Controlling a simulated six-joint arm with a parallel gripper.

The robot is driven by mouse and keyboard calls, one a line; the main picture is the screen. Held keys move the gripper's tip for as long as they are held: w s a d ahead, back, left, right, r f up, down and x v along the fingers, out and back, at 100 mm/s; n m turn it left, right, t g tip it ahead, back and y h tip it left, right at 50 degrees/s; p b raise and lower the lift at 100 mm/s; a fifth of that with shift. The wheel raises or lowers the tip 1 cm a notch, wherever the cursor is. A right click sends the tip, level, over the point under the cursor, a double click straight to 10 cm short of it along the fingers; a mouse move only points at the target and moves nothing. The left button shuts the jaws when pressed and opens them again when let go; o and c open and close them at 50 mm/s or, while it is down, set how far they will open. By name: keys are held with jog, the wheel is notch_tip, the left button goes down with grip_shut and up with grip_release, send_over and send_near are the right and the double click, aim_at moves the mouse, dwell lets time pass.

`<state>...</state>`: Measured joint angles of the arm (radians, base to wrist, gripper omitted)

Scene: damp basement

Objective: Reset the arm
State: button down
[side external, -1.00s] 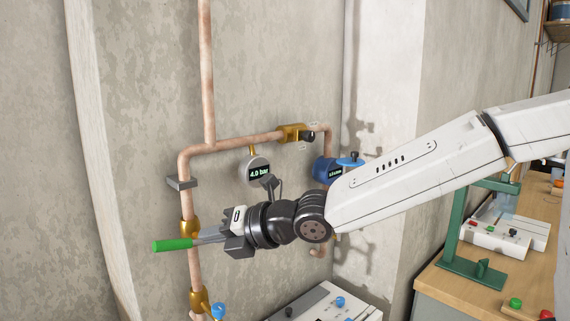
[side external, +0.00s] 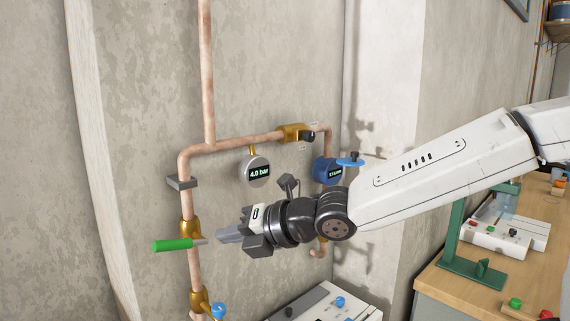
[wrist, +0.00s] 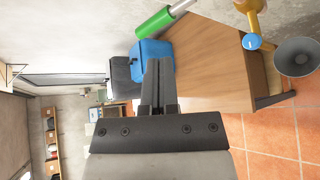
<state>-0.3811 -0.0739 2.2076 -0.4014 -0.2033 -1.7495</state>
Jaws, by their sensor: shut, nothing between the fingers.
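My gripper (side external: 224,236) is shut and empty in the side view. Its fingertips are a little to the right of the green-handled lever (side external: 172,245) on the left copper pipe, with a small gap between them. The lever sticks out roughly level across the pipe at a brass valve (side external: 190,229). In the wrist view my shut fingers (wrist: 158,75) point up the picture. The green handle (wrist: 154,24) shows beyond them at the top, clear of the fingers.
A round gauge (side external: 258,170) reads 4.0 bar. A blue meter (side external: 327,171) and a blue tap (side external: 350,161) are behind my wrist. A lower blue knob (side external: 218,310) is below the lever. A wooden bench (side external: 450,277) with a green stand (side external: 470,270) is at right.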

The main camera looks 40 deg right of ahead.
jog(key=s+d+f+m+g+h, duration=0.25)
jog(key=s+d+f+m, duration=0.35)
jog(key=m, duration=0.4)
jog(key=s+d+f+m+g+h, duration=0.2)
jog(key=s+d+f+m+g, duration=0.2)
jog(key=d+f+m, duration=0.45)
jog(key=s+d+f+m+g+h, duration=0.25)
jog(key=s+d+f+m, duration=0.3)
jog(key=f+m, duration=0.4)
jog(key=w+a+r+m+t+y, duration=0.1)
jog(key=w+a+r, duration=0.4)
jog(key=w+r, duration=0.3)
jog(key=w+a+r+m+t+y, duration=0.1)
jog(key=w+a+r, duration=0.4)
jog(key=w+r, duration=0.3)
jog(key=w+a+r+t, duration=0.1)
jog(key=a+r, duration=0.5)
jog(key=r, duration=0.4)
jog(key=w+a+r+y, duration=0.1)
jog(key=w+a+r, duration=0.1)
jog(key=a+r, duration=0.4)
notch_tip(320, 180, up, 4)
jog(key=shift+w+f+m+t, duration=0.1)
jog(key=shift+w+m+t, duration=0.1)
jog(key=shift+m+t, duration=0.15)
jog(key=shift+f, duration=0.1)
